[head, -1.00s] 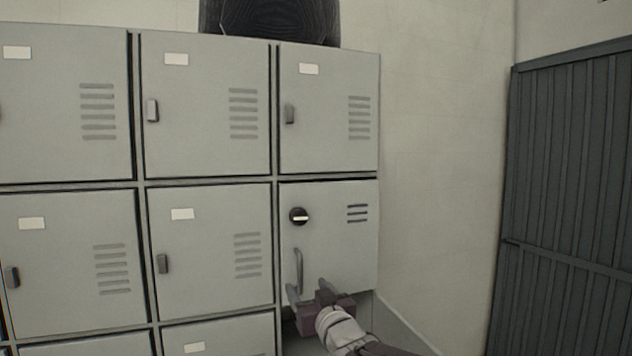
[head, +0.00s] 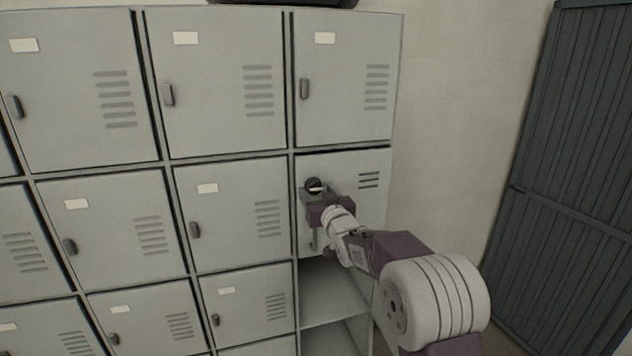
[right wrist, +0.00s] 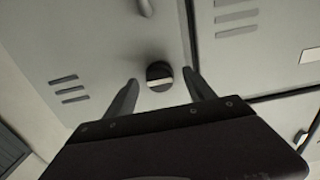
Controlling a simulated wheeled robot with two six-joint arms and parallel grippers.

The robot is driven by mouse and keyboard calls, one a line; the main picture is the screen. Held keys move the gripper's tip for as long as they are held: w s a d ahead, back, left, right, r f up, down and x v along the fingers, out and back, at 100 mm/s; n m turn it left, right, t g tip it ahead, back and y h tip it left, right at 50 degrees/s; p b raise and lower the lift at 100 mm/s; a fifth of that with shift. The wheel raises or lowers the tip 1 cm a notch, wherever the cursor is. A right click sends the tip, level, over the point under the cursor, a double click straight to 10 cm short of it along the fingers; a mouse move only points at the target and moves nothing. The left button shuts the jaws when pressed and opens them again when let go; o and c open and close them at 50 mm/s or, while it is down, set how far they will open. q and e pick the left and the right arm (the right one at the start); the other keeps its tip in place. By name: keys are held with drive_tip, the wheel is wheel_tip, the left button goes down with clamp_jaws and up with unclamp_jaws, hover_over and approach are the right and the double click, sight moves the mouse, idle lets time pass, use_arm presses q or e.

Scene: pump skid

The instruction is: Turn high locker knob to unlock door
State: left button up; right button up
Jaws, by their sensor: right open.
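The locker door (head: 372,213) with the round black knob (head: 313,184) is in the right column, second row from the top in the head view. The knob has a pale bar across it, roughly level. My right gripper (head: 316,194) is at the knob in the head view, covering part of the door and its handle (head: 313,238). In the right wrist view the knob (right wrist: 159,76) lies between the two open fingers of my right gripper (right wrist: 160,90), with gaps on both sides. I cannot tell whether the fingers reach around it. My left gripper is not in view.
Other grey locker doors (head: 222,90) with small dark handles fill the left and top. An open compartment (head: 330,295) lies below the knob door. A dark ribbed panel (head: 570,170) stands at the right, past a pale wall (head: 450,110).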

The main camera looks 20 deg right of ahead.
drive_tip(key=shift+w+r, duration=0.1)
drive_tip(key=shift+w, duration=0.7)
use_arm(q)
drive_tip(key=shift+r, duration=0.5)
use_arm(e)
drive_tip(key=shift+s, duration=0.1)
drive_tip(key=shift+c, duration=0.3)
drive_tip(key=c, duration=1.3)
